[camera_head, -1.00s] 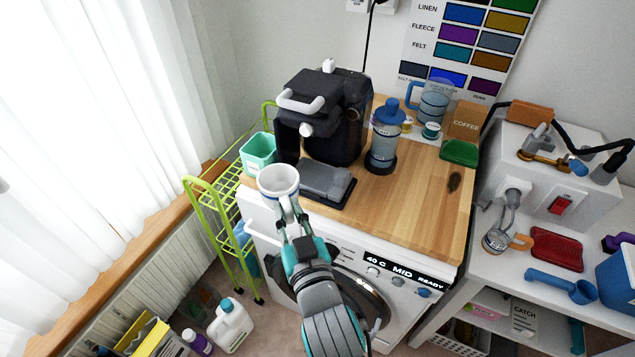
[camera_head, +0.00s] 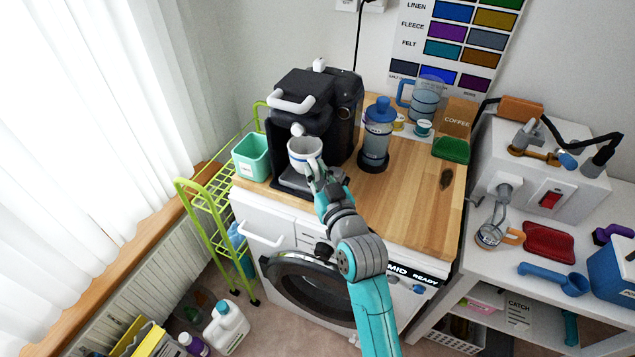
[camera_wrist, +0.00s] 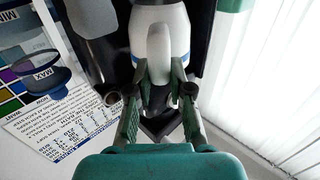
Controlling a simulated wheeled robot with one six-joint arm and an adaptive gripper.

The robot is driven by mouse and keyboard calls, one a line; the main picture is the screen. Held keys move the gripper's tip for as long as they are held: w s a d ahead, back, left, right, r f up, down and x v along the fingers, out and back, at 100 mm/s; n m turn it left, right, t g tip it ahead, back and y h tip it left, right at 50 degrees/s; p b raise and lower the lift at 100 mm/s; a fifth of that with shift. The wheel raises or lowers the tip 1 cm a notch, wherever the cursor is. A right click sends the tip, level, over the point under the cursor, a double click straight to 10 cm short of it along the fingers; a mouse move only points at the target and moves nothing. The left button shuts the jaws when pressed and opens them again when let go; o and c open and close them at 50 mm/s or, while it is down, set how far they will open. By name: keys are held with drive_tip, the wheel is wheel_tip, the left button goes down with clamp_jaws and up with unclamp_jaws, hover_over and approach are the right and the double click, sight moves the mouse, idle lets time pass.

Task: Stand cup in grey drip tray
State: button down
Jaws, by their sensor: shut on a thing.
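The white cup (camera_head: 303,153) is upright above the grey drip tray (camera_head: 290,184) at the foot of the black coffee machine (camera_head: 316,105). My gripper (camera_head: 315,177) is shut on the cup's handle, on the near side. In the wrist view the cup (camera_wrist: 160,35) fills the top middle, with my gripper's fingers (camera_wrist: 158,90) on either side of its handle. The cup and my gripper hide much of the tray. I cannot tell whether the cup's base touches the tray.
A mint container (camera_head: 252,160) stands left of the machine. A blue-lidded bottle (camera_head: 376,135) stands close on its right. The machine's body and spout are just behind and above the cup. The counter's right front (camera_head: 410,210) is clear.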

sight(318, 184)
wheel_tip(318, 184, down, 4)
drive_tip(key=shift+r, duration=0.25)
drive_tip(key=shift+w+f, duration=0.2)
drive_tip(key=c, duration=1.1)
unclamp_jaws()
drive_tip(key=shift+o, duration=0.2)
drive_tip(key=shift+d, duration=0.1)
drive_tip(key=v, duration=1.2)
drive_tip(key=shift+s, duration=0.1)
